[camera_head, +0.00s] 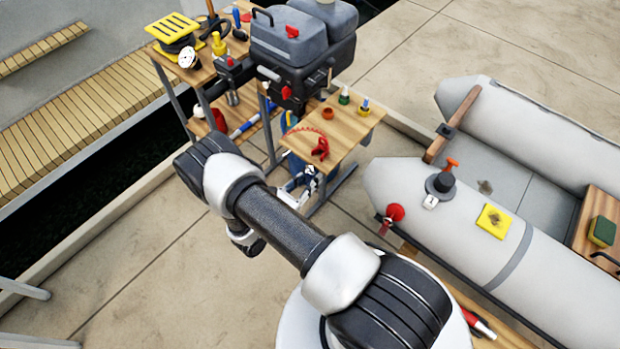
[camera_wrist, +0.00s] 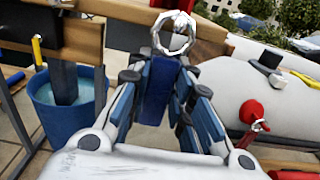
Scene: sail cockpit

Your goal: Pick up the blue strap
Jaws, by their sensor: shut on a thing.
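The blue strap (camera_wrist: 157,95) is a dark blue upright band between the fingers of my gripper (camera_wrist: 160,74) in the wrist view. The fingers are shut on it from both sides. A shiny metal ring (camera_wrist: 174,34) shows just above the strap, against a wooden edge; I cannot tell if the two are joined. In the head view my gripper (camera_head: 299,190) is low in front of the small wooden shelf (camera_head: 350,141). There the strap is too small to tell from the blue parts of my gripper.
The shelf carries a red tool (camera_head: 320,148) and small bottles. A blue bucket (camera_wrist: 68,110) stands at left in the wrist view. A grey inflatable boat (camera_head: 420,187) with a red fitting (camera_head: 394,213) lies at right.

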